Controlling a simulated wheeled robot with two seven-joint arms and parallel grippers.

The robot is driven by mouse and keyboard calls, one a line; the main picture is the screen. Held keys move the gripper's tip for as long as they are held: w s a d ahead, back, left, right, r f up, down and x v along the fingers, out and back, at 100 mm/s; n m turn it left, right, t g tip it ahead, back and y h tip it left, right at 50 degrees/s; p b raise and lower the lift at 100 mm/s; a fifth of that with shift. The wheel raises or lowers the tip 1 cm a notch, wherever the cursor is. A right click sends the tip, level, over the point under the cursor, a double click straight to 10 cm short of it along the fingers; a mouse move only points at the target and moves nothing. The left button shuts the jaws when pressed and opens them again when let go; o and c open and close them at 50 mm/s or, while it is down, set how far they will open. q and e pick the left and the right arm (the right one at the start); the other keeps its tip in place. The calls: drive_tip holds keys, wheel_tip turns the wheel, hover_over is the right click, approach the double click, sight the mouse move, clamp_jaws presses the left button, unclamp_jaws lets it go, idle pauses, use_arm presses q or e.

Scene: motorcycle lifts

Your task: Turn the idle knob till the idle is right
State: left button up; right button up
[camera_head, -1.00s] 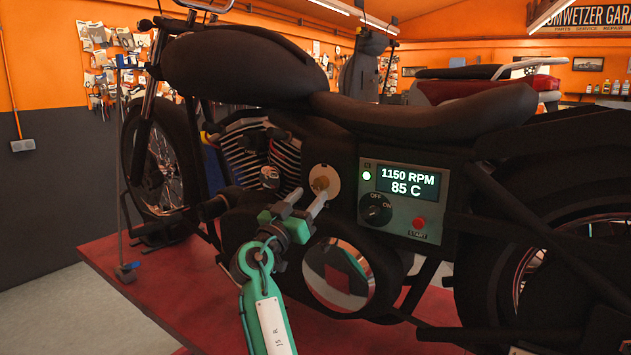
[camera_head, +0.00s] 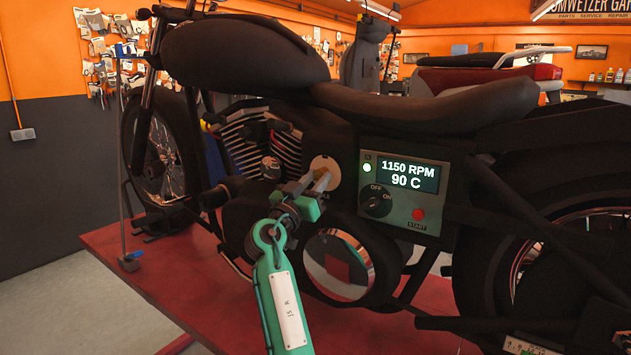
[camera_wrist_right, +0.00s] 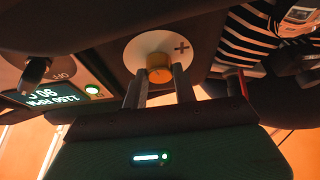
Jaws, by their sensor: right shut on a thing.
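The idle knob is a small brass knob (camera_wrist_right: 159,68) on a pale round plate (camera_head: 327,166) on the motorcycle's side. The plate also shows in the wrist view (camera_wrist_right: 142,47), with a plus mark beside the knob. My right gripper (camera_head: 317,183) is shut on the knob, one finger on each side in the wrist view (camera_wrist_right: 161,75). In the head view the fingers hide most of the knob. The panel display (camera_head: 408,175) reads 1150 RPM and 90 C. My left gripper is not in view.
The panel has a lit green lamp (camera_head: 367,168), an OFF/ON dial (camera_head: 375,202) and a red start button (camera_head: 418,214). Cylinder fins (camera_head: 240,135) lie left of the knob. A round shiny cover (camera_head: 340,264) is below it. The motorcycle stands on a red lift (camera_head: 150,275).

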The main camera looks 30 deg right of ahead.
drive_tip(key=shift+n, duration=0.3)
